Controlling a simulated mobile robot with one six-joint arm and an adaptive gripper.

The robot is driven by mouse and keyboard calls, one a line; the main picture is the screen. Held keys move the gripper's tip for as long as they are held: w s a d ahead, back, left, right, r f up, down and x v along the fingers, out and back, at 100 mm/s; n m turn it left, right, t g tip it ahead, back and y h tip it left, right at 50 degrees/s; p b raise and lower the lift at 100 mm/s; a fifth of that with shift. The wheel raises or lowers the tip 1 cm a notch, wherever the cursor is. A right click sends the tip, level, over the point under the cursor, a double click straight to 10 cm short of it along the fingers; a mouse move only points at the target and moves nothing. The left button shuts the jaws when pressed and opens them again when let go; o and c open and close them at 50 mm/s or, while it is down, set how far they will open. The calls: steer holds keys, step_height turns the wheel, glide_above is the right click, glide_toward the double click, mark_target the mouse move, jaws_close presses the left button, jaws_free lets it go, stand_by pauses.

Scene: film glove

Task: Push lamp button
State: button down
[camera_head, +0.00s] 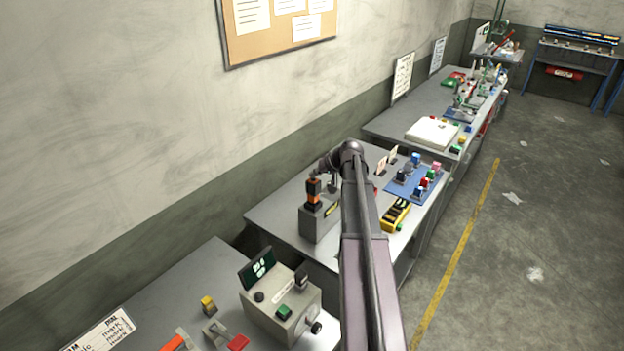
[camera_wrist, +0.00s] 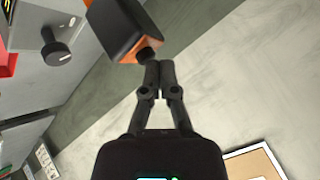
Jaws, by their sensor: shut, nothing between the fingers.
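An orange and black block-shaped device (camera_head: 313,192) stands on a grey box on the middle table; I cannot tell for sure that it is the lamp. It also shows at the top of the wrist view (camera_wrist: 122,28), with a short black knob (camera_wrist: 149,53) at its lower corner. My gripper (camera_wrist: 159,64) is shut and empty, its fingertips right by this knob; I cannot tell whether they touch. In the head view my arm's end is beside the orange device and partly hidden. A lamp button is not clearly identifiable.
The grey box (camera_head: 318,222) bears the device. A yellow and black item (camera_head: 396,215) and a blue board (camera_head: 412,182) with small blocks lie to the right. A control box (camera_head: 283,303) with a screen stands on the nearer table. The wall rises behind.

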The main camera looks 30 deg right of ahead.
mark_target(314, 179)
steer(key=shift+r+p, duration=0.8)
steer(key=shift+r, duration=0.05)
step_height(314, 179, up, 6)
steer(key=p, duration=0.6)
steer(key=shift+w, duration=0.1)
stand_by(2.2)
steer(key=shift+f, duration=0.1)
